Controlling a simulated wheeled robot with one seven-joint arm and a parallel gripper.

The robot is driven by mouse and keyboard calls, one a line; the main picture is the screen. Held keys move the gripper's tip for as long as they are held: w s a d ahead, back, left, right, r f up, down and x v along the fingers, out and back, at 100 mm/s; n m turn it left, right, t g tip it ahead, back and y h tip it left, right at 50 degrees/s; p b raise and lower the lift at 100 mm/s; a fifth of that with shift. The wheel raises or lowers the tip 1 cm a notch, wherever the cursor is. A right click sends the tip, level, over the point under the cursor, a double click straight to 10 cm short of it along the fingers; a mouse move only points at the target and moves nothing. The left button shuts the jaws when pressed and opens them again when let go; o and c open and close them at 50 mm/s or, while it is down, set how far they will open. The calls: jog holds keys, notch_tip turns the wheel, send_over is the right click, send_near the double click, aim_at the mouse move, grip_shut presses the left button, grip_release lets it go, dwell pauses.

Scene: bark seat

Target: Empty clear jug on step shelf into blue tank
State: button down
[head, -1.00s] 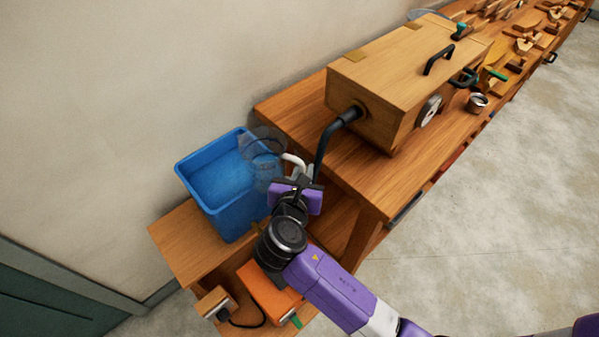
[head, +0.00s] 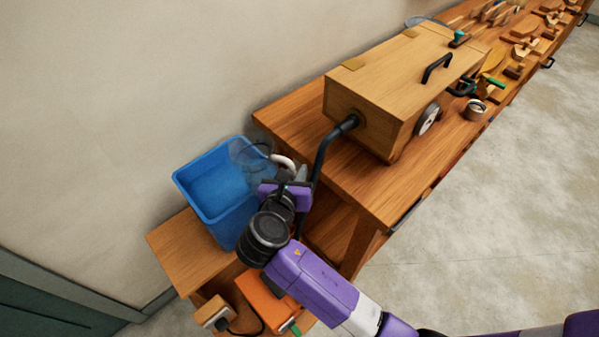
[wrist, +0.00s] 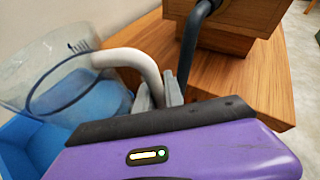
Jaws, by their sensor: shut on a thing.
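The clear jug (head: 249,156) is a see-through vessel with a white handle (head: 284,162). My gripper (head: 290,179) is shut on the handle. The jug is held tilted over the right part of the blue tank (head: 213,212), an open-topped bin on a low wooden shelf. In the wrist view the jug (wrist: 50,75) is at the upper left, its handle (wrist: 135,60) running to my gripper (wrist: 160,95), with the blue tank (wrist: 20,145) behind and below. The tank's inside looks light blue. I cannot tell whether liquid is left in the jug.
A wooden bench (head: 365,185) stands to the right with a wooden box machine (head: 385,95) on it. Its black hose (head: 330,140) curves down close beside my gripper. The low shelf (head: 180,250) has bare room left of the tank. An orange box (head: 262,298) sits below.

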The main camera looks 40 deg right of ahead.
aim_at(291, 162)
jog(key=shift+w+a+r, duration=0.1)
jog(key=shift+w+r, duration=0.1)
jog(key=shift+r, duration=0.1)
jog(key=shift+s+r+n+g, duration=0.15)
jog(key=shift+r+n+g, duration=0.25)
jog(key=shift+r+n, duration=0.1)
jog(key=shift+s+r, duration=0.1)
jog(key=shift+r, duration=0.1)
jog(key=shift+s+d+r+n+g+h+p, duration=0.15)
jog(key=shift+r+n+g+p, duration=0.35)
jog(key=shift+p, duration=1.1)
jog(key=shift+w+d+r+n+g+h+p, duration=0.1)
jog(key=shift+r+n+h+p, duration=0.1)
jog(key=shift+r+p, duration=1)
jog(key=shift+a+p, duration=0.1)
jog(key=shift+p, duration=0.25)
jog(key=shift+r+n, duration=0.2)
jog(key=shift+n, duration=0.1)
jog(key=shift+n+g+h, duration=0.45)
jog(key=shift+n+g, duration=0.35)
jog(key=shift+n, duration=0.1)
jog(key=shift+w+a+r, duration=0.1)
jog(key=shift+w+r, duration=0.1)
jog(key=shift+r, duration=0.5)
jog(key=shift+w+a+r, duration=0.1)
jog(key=shift+w+r, duration=0.15)
jog(key=shift+r, duration=0.4)
jog(key=shift+w+a+r, duration=0.1)
jog(key=shift+w+r, duration=0.1)
jog(key=shift+r, duration=0.5)
